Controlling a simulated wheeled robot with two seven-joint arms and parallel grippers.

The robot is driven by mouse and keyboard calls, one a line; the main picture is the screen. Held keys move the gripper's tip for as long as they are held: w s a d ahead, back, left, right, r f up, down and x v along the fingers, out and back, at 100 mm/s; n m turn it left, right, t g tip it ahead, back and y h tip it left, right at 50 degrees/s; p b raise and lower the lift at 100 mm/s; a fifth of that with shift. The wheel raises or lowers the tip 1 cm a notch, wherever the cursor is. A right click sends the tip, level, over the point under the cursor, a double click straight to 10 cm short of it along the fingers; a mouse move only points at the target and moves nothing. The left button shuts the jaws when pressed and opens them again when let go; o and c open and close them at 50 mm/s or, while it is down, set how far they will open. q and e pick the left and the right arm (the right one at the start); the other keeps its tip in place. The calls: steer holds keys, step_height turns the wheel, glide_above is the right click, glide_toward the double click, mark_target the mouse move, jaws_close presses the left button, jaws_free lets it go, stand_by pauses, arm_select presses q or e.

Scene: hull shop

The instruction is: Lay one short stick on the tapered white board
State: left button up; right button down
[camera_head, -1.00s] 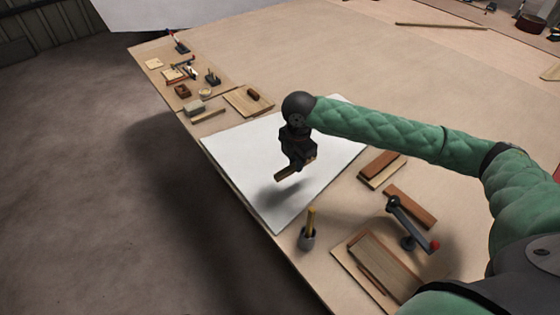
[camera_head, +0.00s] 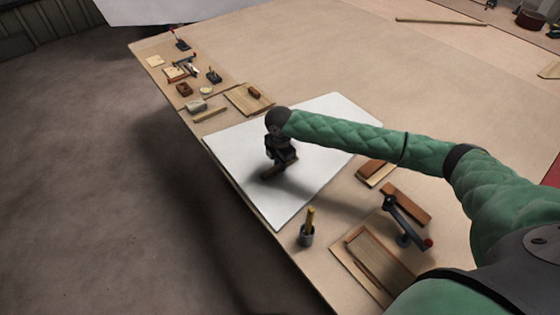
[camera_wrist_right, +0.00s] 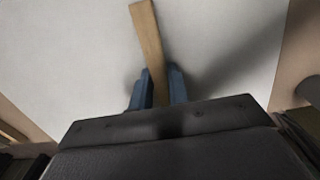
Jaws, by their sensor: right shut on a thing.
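The tapered white board (camera_head: 318,123) lies flat on the big table. My right gripper (camera_head: 276,168) is over the left part of the board and low, close to its surface. In the right wrist view its two blue fingers (camera_wrist_right: 159,88) are shut on a short wooden stick (camera_wrist_right: 146,35), which sticks out past the fingertips over the white board (camera_wrist_right: 70,60). I cannot tell whether the stick touches the board. My left gripper is not in view.
A cup with a yellow-handled tool (camera_head: 307,238) stands just off the board's near corner. A clamp with a red knob (camera_head: 407,222) and wooden blocks (camera_head: 377,171) lie to the right. Small tools and a wooden board (camera_head: 246,98) lie beyond the left edge. The board's far half is clear.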

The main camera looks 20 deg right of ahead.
steer(key=shift+f, duration=0.1)
steer(key=c, duration=1.3)
jaws_free()
steer(key=shift+f, duration=0.1)
steer(key=shift+c, duration=0.2)
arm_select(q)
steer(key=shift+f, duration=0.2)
arm_select(e)
steer(key=shift+r, duration=0.3)
arm_select(q)
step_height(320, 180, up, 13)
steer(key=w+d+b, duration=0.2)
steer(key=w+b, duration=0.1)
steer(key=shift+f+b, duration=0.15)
steer(key=shift+b, duration=0.15)
arm_select(e)
step_height(320, 180, up, 12)
steer(key=shift+f, duration=0.15)
